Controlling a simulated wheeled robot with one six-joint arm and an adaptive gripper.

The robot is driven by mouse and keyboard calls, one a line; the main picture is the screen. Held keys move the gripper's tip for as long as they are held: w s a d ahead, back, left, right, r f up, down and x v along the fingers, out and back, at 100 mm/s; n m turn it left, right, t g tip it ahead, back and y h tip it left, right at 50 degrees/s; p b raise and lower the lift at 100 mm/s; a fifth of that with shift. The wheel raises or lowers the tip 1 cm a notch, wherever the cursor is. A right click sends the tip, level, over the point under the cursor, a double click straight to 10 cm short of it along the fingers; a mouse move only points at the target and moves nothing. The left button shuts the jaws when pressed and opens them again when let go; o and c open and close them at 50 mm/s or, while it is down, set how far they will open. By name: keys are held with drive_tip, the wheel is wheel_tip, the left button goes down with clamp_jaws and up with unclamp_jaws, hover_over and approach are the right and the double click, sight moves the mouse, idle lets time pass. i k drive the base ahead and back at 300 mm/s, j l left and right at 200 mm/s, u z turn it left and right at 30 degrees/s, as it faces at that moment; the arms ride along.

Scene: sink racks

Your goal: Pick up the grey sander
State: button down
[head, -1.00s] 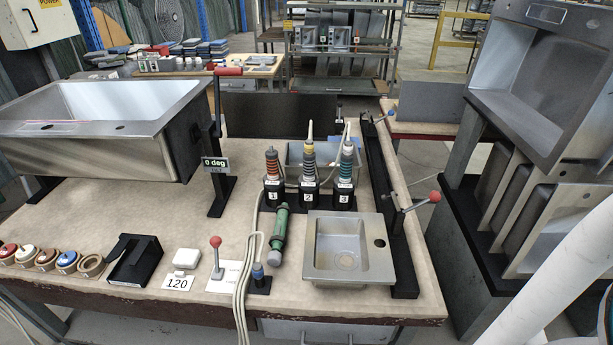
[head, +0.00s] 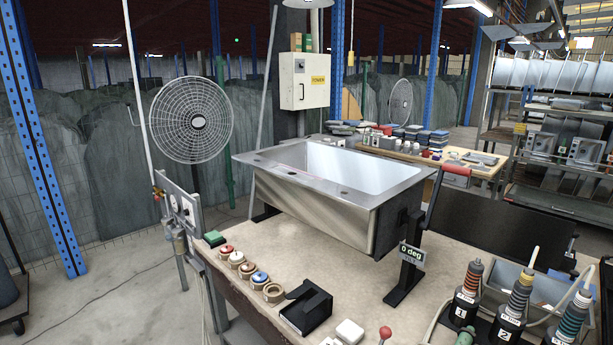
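Three upright hand tools stand in black numbered holders at the lower right of the head view. Tool 1 (head: 472,280) has orange bands, tool 2 (head: 520,293) has yellow at its top, and tool 3 (head: 573,317) has teal and pale bands. The green end of another tool (head: 464,337) shows at the bottom edge, mostly cut off. I cannot tell which of these, if any, is the grey sander. My gripper is not in view.
Small round discs (head: 248,270), a black holder (head: 306,308) and a white block (head: 349,331) lie along the front edge. A fan (head: 192,120) stands at left. Floor at left is mostly clear.

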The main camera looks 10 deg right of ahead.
sight(511, 315)
drive_tip(key=z, duration=0.4)
drive_tip(key=j+z, duration=0.9)
drive_tip(key=j, duration=0.85)
drive_tip(key=k+j+z, duration=0.15)
drive_tip(key=j, duration=0.4)
drive_tip(key=i, duration=1)
